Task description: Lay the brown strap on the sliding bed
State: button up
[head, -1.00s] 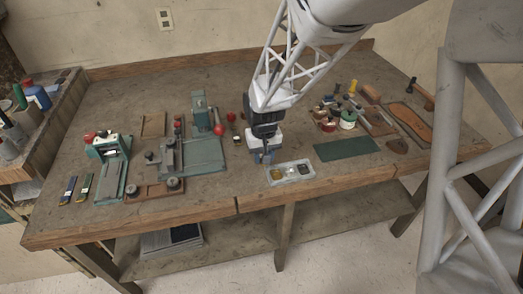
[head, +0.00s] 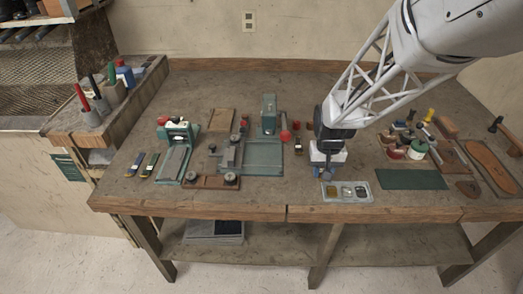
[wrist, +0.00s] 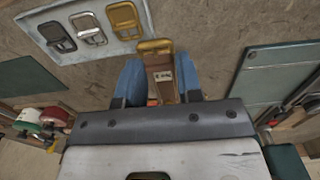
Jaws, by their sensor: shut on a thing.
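My gripper (wrist: 160,88) has its blue fingers closed on the brown strap (wrist: 166,92), which carries a brass buckle at its end. In the head view my gripper (head: 326,170) is over the bench just behind the buckle tray, and the strap is hidden there. A small green machine (head: 178,134) with a long grey bed (head: 173,163) stands at the left. A larger green fixture (head: 265,155) with a red-knobbed lever stands between it and my gripper. I cannot tell for certain which part is the sliding bed.
The tray (head: 347,199) holds several buckles near the front edge. A green mat (head: 411,180) lies to its right, with jars and tools behind. Some bare bench lies between fixture and gripper.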

jog(key=s+a+r+m, duration=0.1)
jog(key=s+a+r, duration=0.5)
jog(key=a, duration=0.4)
jog(key=w+a+n, duration=0.1)
jog(key=a, duration=1)
jog(key=shift+w+a+f, duration=0.25)
jog(key=shift+a, duration=0.05)
jog(key=shift+w, duration=0.1)
send_over(232, 151)
jog(key=shift+w+f, duration=0.1)
jog(key=shift+f, duration=0.65)
dwell(0.3)
jog(key=shift+f, duration=1.75)
jog(key=shift+f, duration=0.1)
